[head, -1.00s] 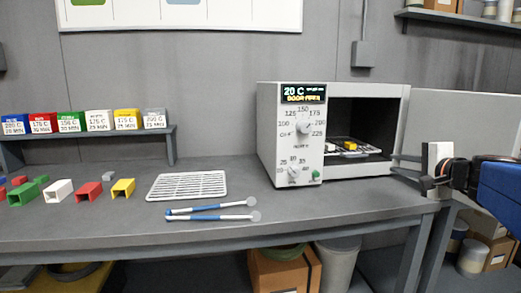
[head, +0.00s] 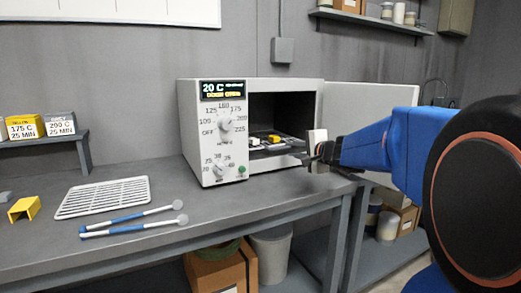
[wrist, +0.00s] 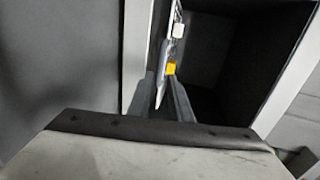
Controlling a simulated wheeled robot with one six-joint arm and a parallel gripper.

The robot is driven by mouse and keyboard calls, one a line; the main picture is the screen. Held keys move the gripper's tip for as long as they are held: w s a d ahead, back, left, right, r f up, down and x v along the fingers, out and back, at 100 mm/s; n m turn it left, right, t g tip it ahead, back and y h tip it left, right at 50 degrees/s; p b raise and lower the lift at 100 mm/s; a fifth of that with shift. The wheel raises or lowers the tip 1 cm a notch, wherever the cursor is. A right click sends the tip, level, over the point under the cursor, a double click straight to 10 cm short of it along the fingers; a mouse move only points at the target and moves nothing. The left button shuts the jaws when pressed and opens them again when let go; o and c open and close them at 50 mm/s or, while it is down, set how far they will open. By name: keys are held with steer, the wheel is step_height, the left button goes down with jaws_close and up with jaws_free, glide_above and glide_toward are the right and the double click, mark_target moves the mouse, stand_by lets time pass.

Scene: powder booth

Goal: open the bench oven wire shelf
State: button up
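The bench oven (head: 213,125) stands on the bench with its door (head: 372,112) swung open to the right. The wire shelf (head: 290,147) is inside the oven's dark chamber, with white and yellow pieces on it. My gripper (head: 309,158) is at the front of the chamber, at the shelf's right front edge. In the wrist view, my gripper (wrist: 161,88) has its fingers apart on either side of the shelf's edge (wrist: 162,92). A gap shows between fingers and edge; contact is unclear. A yellow piece (wrist: 171,68) shows just beyond the fingertips.
A white rack (head: 104,197) and two blue-handled tools (head: 130,221) lie on the bench left of the oven. A yellow channel piece (head: 24,208) is at far left. A box (head: 218,272) and a bin (head: 270,255) stand under the bench.

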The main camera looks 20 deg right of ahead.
mark_target(283, 148)
steer(key=shift+x, duration=2.75)
jaws_close()
